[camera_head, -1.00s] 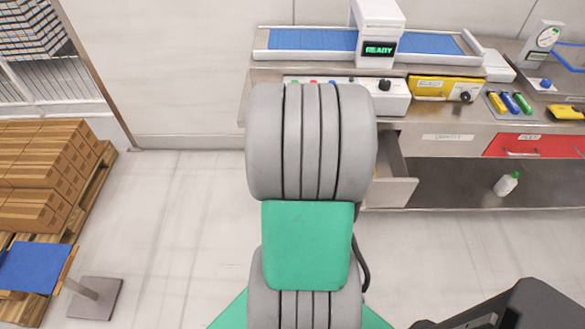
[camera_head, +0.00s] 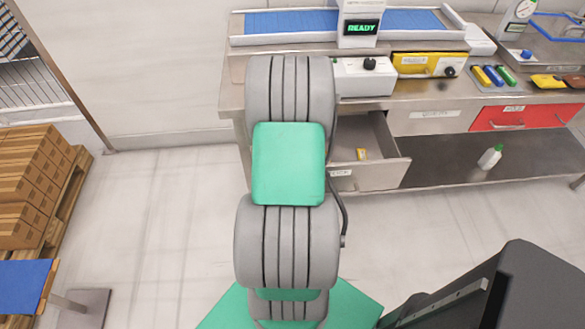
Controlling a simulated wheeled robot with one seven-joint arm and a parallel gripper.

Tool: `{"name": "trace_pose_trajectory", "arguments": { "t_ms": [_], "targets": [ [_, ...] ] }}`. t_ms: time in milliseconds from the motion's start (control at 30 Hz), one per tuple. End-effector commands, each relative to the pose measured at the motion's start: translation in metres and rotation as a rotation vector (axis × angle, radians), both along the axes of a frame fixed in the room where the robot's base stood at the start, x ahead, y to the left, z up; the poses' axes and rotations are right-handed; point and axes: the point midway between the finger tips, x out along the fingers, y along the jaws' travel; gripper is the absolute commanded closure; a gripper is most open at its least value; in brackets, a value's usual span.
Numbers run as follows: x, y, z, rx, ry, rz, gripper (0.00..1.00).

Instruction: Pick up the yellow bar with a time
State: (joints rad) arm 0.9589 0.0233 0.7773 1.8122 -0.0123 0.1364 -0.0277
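Several yellow things are in view, and I cannot read a time on any of them. A yellow bar (camera_head: 482,76) lies beside a blue bar (camera_head: 494,76) and a green bar (camera_head: 506,75) on the right of the worktop. Two yellow pieces (camera_head: 547,81) lie farther right. A small yellow piece (camera_head: 361,154) is inside the open drawer (camera_head: 369,176) under the bench. My grey and green arm stretches up the middle of the picture to the bench. My gripper does not show; the arm covers that area.
The steel bench (camera_head: 432,122) carries a blue conveyor (camera_head: 287,22) with a READY display (camera_head: 361,28), a white control box (camera_head: 365,80) and a yellow box (camera_head: 429,63). A closed red drawer (camera_head: 510,117) is at right. A bottle (camera_head: 490,157) stands on the lower shelf. Stacked cartons (camera_head: 35,180) are at left.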

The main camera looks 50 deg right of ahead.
Motion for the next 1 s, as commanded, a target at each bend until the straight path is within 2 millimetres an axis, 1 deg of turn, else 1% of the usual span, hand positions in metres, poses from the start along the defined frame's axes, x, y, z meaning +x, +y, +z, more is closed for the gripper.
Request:
{"name": "trace_pose_trajectory", "arguments": {
  "t_ms": [267, 900, 933, 1000],
  "targets": [
    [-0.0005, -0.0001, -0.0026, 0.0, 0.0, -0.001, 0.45],
    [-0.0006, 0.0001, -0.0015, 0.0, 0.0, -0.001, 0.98],
    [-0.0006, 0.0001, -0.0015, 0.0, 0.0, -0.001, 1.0],
    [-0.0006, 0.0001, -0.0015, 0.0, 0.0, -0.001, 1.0]
  ]
}}
